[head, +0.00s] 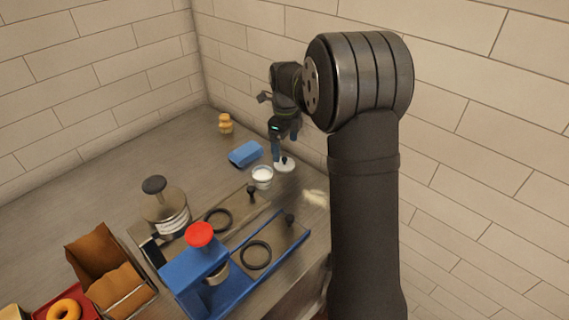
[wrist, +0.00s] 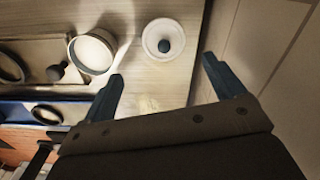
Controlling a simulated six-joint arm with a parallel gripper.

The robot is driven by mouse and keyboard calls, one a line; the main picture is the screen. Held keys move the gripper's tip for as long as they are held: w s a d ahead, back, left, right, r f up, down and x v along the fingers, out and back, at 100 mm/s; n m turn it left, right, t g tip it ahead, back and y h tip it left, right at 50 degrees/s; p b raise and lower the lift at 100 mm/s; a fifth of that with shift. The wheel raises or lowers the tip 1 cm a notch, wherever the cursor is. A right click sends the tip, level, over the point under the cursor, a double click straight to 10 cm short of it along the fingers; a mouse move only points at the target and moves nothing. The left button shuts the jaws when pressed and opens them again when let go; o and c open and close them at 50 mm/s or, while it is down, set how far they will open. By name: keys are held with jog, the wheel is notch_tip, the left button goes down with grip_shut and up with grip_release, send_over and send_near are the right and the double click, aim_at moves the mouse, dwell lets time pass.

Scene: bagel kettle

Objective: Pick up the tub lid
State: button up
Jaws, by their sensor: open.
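The tub lid (head: 285,166) is a white disc with a dark blue round knob, lying on the counter near its right edge. It also shows in the wrist view (wrist: 164,39), at the top between the lines of my fingers. The white tub (head: 262,176) stands open beside it with white contents, and shows left of the lid in the wrist view (wrist: 92,52). My gripper (head: 284,145) is above the lid in the head view, partly hiding it. In the wrist view my gripper (wrist: 163,68) has its two blue fingers spread apart, with nothing between them.
A blue cloth or sponge (head: 246,153) and a small orange-yellow object (head: 225,123) lie behind. A metal pot (head: 164,209), a blue press with a red knob (head: 200,234) and black rings (head: 256,254) stand in front. A bagel (head: 64,309) is at the lower left.

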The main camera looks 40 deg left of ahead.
aim_at(284, 158)
jog(key=shift+w+a+f, duration=0.1)
jog(key=shift+a+f, duration=0.05)
jog(key=shift+f, duration=1)
jog(key=shift+w+a+f, duration=0.1)
jog(key=shift+f, duration=1)
jog(key=shift+w+a+f, duration=0.1)
jog(key=shift+a+f, duration=0.05)
jog(key=shift+f, duration=1)
jog(key=c, duration=1)
